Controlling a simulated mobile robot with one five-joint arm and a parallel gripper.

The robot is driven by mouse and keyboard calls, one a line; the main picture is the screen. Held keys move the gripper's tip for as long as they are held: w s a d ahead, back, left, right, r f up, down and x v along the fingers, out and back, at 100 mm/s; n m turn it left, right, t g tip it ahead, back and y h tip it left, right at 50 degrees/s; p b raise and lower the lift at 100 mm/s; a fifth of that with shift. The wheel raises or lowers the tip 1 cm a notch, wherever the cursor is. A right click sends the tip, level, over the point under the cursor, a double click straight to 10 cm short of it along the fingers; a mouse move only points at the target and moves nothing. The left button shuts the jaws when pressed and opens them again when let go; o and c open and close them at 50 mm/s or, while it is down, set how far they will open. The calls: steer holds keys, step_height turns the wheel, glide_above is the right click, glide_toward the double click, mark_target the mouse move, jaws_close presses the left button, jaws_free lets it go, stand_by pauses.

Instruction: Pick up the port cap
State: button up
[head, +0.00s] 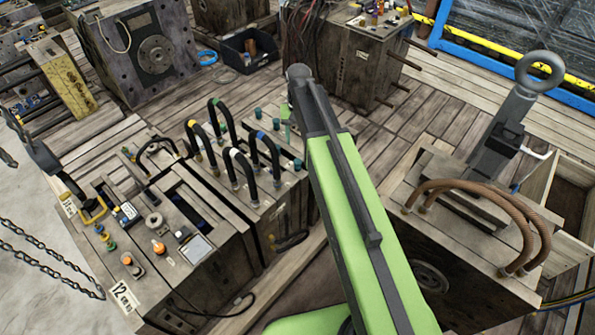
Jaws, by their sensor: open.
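Small teal caps stand upright on the wooden-looking mould block (290,205) just left of my arm. One teal cap (276,124) is beside the far end of my arm, another teal cap (258,113) is a little left of it, and a third teal cap (298,164) is nearer. I cannot tell which is the port cap. My gripper (287,132) is largely hidden by the far end of my green arm; only a small part shows, close to the right of the teal caps. It is open, and I see nothing held in it.
Black looped hoses (233,168) rise from the same block, left of the caps. The block marked 12 (190,270) carries orange and green fittings. A block with brown hoses (455,235) stands right. A black bin (248,50) and other moulds stand behind. Chains (50,262) hang left.

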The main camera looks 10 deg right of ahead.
mark_target(298, 162)
step_height(298, 162, down, 9)
steer(key=b, duration=0.7)
steer(key=shift+r, duration=0.1)
steer(key=f+b, duration=0.5)
steer(key=shift+s+a+f, duration=0.1)
steer(key=shift+s+a, duration=0.05)
steer(key=shift+a, duration=0.05)
steer(key=shift+r, duration=0.2)
jaws_close()
